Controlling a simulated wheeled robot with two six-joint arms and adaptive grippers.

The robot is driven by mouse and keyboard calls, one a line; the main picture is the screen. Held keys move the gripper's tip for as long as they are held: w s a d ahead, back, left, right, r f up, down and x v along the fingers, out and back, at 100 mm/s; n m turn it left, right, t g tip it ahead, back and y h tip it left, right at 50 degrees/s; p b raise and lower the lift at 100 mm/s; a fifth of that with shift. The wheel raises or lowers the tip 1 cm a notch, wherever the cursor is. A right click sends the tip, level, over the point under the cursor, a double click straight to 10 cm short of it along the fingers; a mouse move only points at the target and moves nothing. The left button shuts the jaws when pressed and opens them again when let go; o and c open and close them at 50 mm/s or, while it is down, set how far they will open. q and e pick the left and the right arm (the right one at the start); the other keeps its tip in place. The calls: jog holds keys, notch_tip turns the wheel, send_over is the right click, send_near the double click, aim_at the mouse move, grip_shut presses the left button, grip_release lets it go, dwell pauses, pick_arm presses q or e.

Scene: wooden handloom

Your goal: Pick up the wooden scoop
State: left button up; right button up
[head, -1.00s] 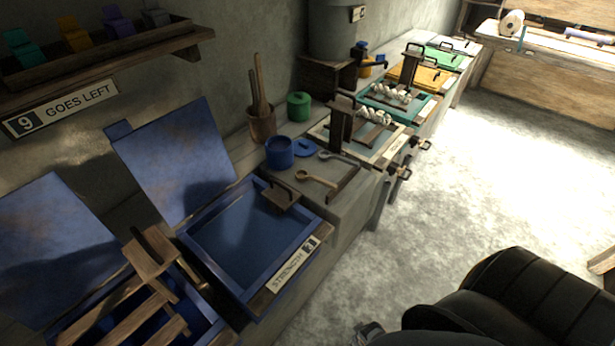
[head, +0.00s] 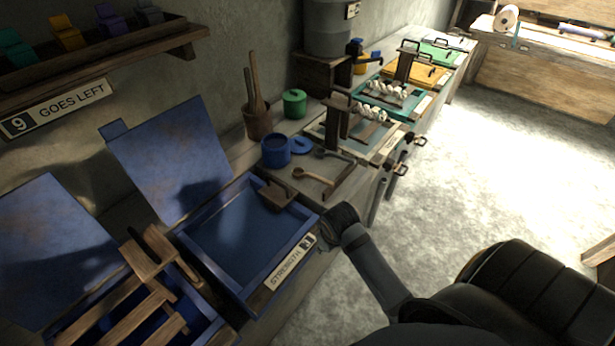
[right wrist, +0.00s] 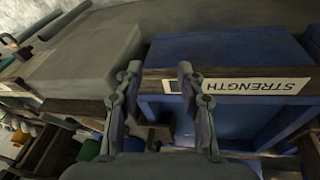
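The wooden scoop (head: 314,177) lies on a small board on the grey bench in the head view, beside a blue pot (head: 276,150). A grey metal spoon-like tool (head: 334,155) lies just behind it. My right gripper (head: 338,216) is over the bench's front edge, by the near right corner of the blue tray, in front of the scoop and apart from it. In the right wrist view my right gripper (right wrist: 158,78) has its fingers spread with nothing between them. I cannot make out the scoop there. My left gripper is not in view.
The blue tray (head: 212,262) labelled STRENGTH stands left of the scoop, with a wooden block (head: 275,194) at its corner. A wooden pot (head: 257,122) of tall handles and a green jar (head: 294,103) stand behind. Framed trays (head: 398,140) continue right. The floor is clear.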

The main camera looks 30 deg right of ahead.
jog(key=w+d+r+n+g, duration=0.1)
jog(key=w+d, duration=0.1)
jog(key=w, duration=0.5)
jog(key=w+d+r+n, duration=0.1)
jog(key=w+d, duration=0.2)
jog(key=w, duration=0.3)
jog(key=g, duration=0.1)
send_near(318, 179)
jog(key=shift+n+h, duration=0.3)
jog(key=shift+n, duration=0.1)
jog(key=x, duration=1)
jog(key=shift+w+f, duration=0.2)
jog(key=shift+f, duration=0.15)
grip_shut()
